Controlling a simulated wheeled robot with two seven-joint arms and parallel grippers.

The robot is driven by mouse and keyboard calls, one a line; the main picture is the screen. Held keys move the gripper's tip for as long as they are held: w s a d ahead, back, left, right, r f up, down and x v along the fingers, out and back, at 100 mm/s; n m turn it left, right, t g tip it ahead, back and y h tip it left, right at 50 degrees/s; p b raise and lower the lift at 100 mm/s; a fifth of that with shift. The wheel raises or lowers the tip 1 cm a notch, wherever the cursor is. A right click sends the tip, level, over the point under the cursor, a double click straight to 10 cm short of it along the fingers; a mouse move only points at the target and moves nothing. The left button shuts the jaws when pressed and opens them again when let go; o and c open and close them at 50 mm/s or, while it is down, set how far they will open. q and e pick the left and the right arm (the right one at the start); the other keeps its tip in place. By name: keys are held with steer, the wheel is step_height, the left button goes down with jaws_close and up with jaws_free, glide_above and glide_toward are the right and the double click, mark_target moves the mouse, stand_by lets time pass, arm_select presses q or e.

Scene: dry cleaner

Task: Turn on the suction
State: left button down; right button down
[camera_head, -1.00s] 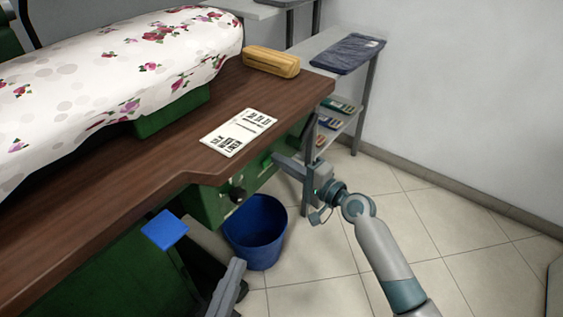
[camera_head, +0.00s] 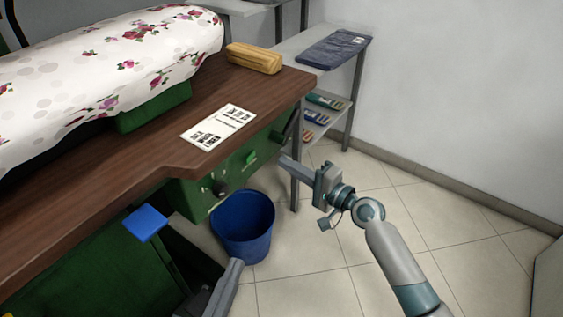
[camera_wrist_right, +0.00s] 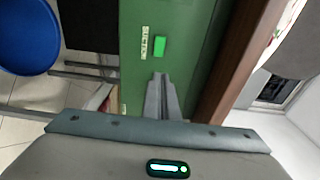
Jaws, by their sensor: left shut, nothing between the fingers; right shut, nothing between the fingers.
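The green panel (camera_head: 200,203) under the front edge of the wooden table carries a small bright green switch (camera_head: 251,157) and a round black knob (camera_head: 220,188). In the right wrist view the switch (camera_wrist_right: 160,46) is a bright green rectangle beside a white label (camera_wrist_right: 144,43). My right gripper (camera_head: 281,160) is shut and empty, its tips to the right of the switch. In the wrist view its tips (camera_wrist_right: 158,78) appear just below the switch; contact is not visible. My left gripper (camera_head: 235,266) is shut and empty, low in front of the blue bucket.
A blue bucket (camera_head: 243,228) stands on the tiled floor below the panel. The wooden table (camera_head: 165,135) holds a printed card (camera_head: 219,127), a yellow block (camera_head: 254,58) and a floral-covered board (camera_head: 100,70). A grey shelf (camera_head: 290,48) stands behind. Floor on the right is clear.

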arm_select(q)
steer(key=shift+s+d+r+t, duration=0.25)
steer(key=shift+r+t, duration=0.15)
steer(key=shift+r, duration=0.2)
arm_select(e)
steer(key=w+d+v, duration=0.1)
steer(key=v, duration=0.5)
steer(key=shift+d, duration=0.25)
arm_select(q)
steer(key=shift+a+f, duration=0.1)
steer(key=shift+f, duration=0.05)
arm_select(e)
steer(key=shift+s, duration=0.1)
